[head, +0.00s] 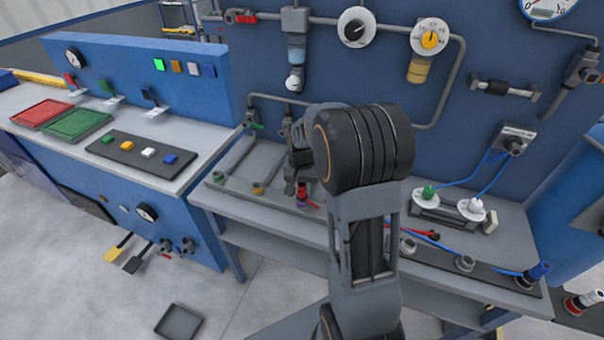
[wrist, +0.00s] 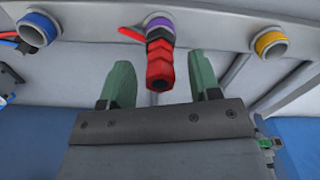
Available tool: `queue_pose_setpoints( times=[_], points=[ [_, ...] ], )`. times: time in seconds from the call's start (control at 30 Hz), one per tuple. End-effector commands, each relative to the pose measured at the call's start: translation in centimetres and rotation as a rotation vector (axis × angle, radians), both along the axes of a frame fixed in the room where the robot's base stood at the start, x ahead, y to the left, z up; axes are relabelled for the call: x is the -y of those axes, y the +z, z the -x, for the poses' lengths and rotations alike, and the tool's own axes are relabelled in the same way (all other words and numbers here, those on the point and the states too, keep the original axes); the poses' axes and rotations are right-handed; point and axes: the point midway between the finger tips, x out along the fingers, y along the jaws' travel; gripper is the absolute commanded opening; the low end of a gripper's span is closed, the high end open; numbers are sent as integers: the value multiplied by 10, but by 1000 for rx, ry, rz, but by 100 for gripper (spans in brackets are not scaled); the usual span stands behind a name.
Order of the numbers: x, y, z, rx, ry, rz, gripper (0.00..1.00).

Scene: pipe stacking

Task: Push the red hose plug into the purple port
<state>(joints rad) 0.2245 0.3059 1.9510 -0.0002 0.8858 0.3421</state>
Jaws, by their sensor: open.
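The red hose plug (wrist: 160,66) stands at the purple port (wrist: 159,22) in the wrist view, in line with it and covering part of its ring. How deep it sits cannot be told. In the head view the red plug (head: 302,189) shows just above the purple port (head: 302,204) on the bench. My gripper (wrist: 163,82) is open, its two green fingers on either side of the plug with gaps to both. In the head view my gripper (head: 296,186) is at the plug, partly hidden by my arm.
A yellow port (wrist: 270,43) and a blue port (wrist: 38,29) flank the purple one. A red lever-like piece (wrist: 132,34) lies beside the purple port. A pipe-covered wall stands behind the bench.

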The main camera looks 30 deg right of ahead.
Motion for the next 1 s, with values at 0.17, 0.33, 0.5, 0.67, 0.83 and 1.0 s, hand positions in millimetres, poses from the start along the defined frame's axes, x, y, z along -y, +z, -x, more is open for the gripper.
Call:
queue_pose_setpoints(
  times=[0.17,0.33,0.5,0.67,0.83,1.0],
  points=[
    [0,28,-1,6,0,2,57],
    [0,64,-1,5,0,1,57],
    [0,96,-1,5,0,1,57],
    [0,118,0,3,0,1,57],
    [0,130,0,2,0,0,57],
    [0,134,-1,4,12,1,57]
  ],
)
